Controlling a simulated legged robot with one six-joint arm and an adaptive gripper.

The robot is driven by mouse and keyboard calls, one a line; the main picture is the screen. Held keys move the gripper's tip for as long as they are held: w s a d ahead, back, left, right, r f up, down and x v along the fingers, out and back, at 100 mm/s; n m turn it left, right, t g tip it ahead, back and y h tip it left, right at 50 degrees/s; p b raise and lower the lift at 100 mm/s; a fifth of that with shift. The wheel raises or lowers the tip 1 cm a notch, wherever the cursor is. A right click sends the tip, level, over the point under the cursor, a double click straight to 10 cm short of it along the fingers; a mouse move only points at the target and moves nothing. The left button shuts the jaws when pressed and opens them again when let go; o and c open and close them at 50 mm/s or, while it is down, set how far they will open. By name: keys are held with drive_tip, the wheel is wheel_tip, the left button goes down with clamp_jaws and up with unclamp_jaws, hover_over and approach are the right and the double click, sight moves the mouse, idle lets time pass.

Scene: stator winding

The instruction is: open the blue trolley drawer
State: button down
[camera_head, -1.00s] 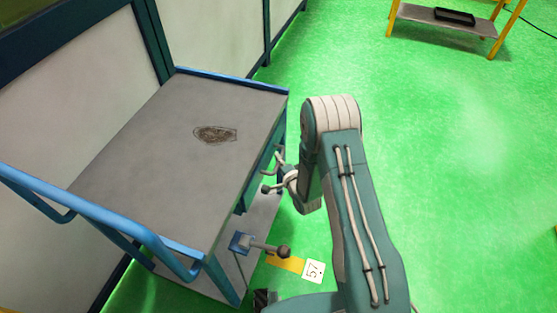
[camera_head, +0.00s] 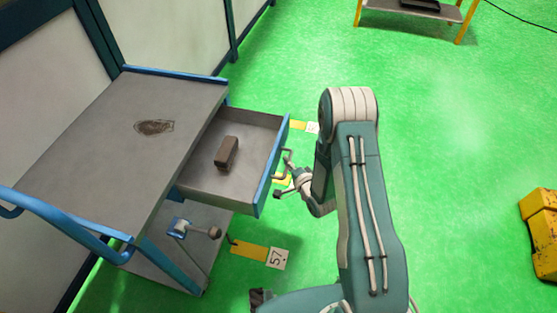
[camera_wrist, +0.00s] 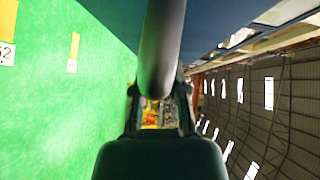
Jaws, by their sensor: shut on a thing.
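The blue trolley (camera_head: 80,155) stands at the left in the head view, with a grey top and blue rails. Its drawer (camera_head: 200,182) is pulled out to the right and holds a small brown block (camera_head: 227,153). My gripper (camera_head: 284,176) is at the drawer's blue front and shut on the drawer handle (camera_head: 287,160). My arm partly hides the gripper. In the wrist view the grey handle bar (camera_wrist: 161,50) runs up from between the gripper's fingers (camera_wrist: 160,100), close to the camera.
A lower shelf (camera_head: 150,262) of the trolley carries a blue-based tool with a knob (camera_head: 181,225). A yellow case (camera_head: 540,230) stands on the green floor at the right. A yellow-legged stand (camera_head: 415,12) is at the back.

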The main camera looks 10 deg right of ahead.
drive_tip(key=shift+s+d+f, duration=0.1)
drive_tip(key=shift+s+d, duration=0.25)
drive_tip(key=shift+d, duration=0.4)
drive_tip(key=shift+s+d+f, duration=0.1)
drive_tip(key=shift+s+d, duration=0.2)
drive_tip(key=shift+d, duration=0.4)
drive_tip(key=shift+s+d, duration=0.35)
drive_tip(key=shift+d, duration=0.4)
drive_tip(key=shift+a, duration=0.1)
drive_tip(key=c, duration=0.6)
unclamp_jaws()
drive_tip(key=shift+c, duration=0.2)
drive_tip(key=shift+w+a, duration=0.1)
drive_tip(key=shift+r, duration=0.1)
drive_tip(key=v, duration=1.2)
drive_tip(key=shift+w, duration=0.15)
